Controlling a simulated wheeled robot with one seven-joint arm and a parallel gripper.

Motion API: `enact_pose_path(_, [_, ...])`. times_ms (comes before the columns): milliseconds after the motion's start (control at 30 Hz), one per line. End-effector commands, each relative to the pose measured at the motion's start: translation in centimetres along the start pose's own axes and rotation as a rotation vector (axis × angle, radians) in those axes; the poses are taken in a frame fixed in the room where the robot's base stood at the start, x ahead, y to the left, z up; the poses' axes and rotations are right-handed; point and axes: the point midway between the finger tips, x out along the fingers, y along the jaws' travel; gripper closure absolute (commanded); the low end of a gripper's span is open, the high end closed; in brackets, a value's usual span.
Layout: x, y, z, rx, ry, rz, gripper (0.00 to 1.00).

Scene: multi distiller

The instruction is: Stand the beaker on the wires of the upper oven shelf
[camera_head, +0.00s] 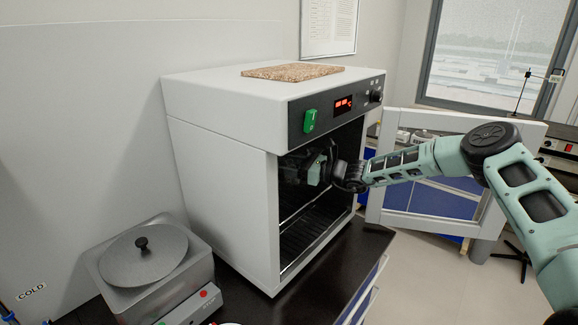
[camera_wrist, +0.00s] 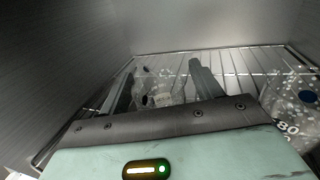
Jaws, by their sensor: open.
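My gripper (camera_head: 318,169) is inside the open oven (camera_head: 225,190), in its upper part. In the wrist view its two dark fingers (camera_wrist: 165,78) are apart, above the wires of the upper oven shelf (camera_wrist: 235,62). A small clear glass vessel (camera_wrist: 150,88) shows between the fingers, over the wires; its base is partly hidden by the gripper body. A larger clear glass vessel (camera_wrist: 288,108) with white printed figures and a blue spot is at the right edge. I cannot tell which of the two is the beaker. Neither shows clearly in the head view.
A lower wire rack (camera_head: 312,228) lies below in the oven. The oven door (camera_head: 410,200) stands open to the right, behind my arm. Oven walls are close around my gripper. A grey lidded bath (camera_head: 145,262) stands left of the oven on the dark bench.

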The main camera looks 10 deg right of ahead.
Motion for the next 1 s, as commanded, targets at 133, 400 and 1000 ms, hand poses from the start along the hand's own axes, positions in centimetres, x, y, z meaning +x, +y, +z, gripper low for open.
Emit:
enact_pose_path(133, [-2.9,-0.2,-0.5,-0.001,0.002,-0.005,0.35])
enact_pose_path(400, [-8.6,-0.1,-0.5,-0.001,0.001,-0.004,0.35])
enact_pose_path(1000, [-11.8,0.0,-0.1,0.0,0.001,-0.001,0.35])
